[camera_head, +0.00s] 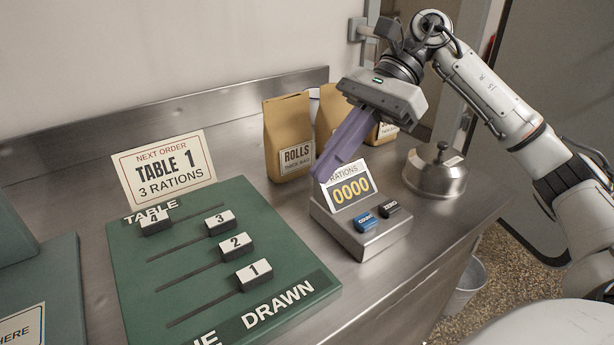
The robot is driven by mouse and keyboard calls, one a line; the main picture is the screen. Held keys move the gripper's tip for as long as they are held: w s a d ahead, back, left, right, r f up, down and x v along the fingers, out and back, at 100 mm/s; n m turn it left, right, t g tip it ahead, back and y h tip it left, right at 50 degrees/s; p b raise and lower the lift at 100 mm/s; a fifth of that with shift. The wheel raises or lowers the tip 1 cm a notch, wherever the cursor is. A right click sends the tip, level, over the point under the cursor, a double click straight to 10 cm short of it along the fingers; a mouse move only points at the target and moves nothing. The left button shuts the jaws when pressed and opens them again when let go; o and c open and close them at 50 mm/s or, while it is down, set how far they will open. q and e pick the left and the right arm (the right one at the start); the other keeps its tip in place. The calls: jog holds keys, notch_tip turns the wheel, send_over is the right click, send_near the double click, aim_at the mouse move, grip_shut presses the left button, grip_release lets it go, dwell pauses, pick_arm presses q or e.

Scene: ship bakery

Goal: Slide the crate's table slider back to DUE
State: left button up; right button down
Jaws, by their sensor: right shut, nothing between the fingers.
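A green slider board (130,278) lies on the steel counter at the lower left. Its front strip reads DRAWN at the right; at the left only a cut-off word ending in E shows. Sliders 1 (254,275), 2 (236,246) and 3 (220,222) sit at the right, DRAWN ends of their slots. Slider 4 (154,222) sits at the left end of its slot. An order card (164,170) behind the board reads NEXT ORDER, TABLE 1, 3 RATIONS. My right gripper (323,173) is shut and empty, above the rations counter, apart from the sliders. My left gripper is not in view.
The rations counter (374,240) reads 0000 and has a blue and a black button. Brown ROLLS bags (286,125) stand behind, and a steel bell (436,172) stands at the right. A teal thing (62,285) is at the left edge. No crate is recognisable.

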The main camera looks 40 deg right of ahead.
aim_at(250, 240)
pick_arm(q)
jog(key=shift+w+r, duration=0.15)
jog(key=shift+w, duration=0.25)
pick_arm(e)
jog(key=x, duration=0.9)
jog(key=shift+r, duration=0.1)
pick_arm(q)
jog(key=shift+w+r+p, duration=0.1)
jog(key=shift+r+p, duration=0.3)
pick_arm(e)
jog(key=a, duration=0.2)
jog(key=shift+a+r, duration=0.15)
jog(key=shift+a, duration=0.1)
jog(key=shift+w+a, duration=0.1)
jog(key=shift+a, duration=0.4)
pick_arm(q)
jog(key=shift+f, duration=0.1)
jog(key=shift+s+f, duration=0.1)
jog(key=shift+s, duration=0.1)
pick_arm(e)
jog(key=shift+a, duration=0.25)
pick_arm(q)
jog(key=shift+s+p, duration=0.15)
jog(key=shift+p, duration=0.2)
pick_arm(e)
jog(key=a, duration=0.8)
jog(key=shift+w+a, duration=0.25)
jog(key=shift+a, duration=0.05)
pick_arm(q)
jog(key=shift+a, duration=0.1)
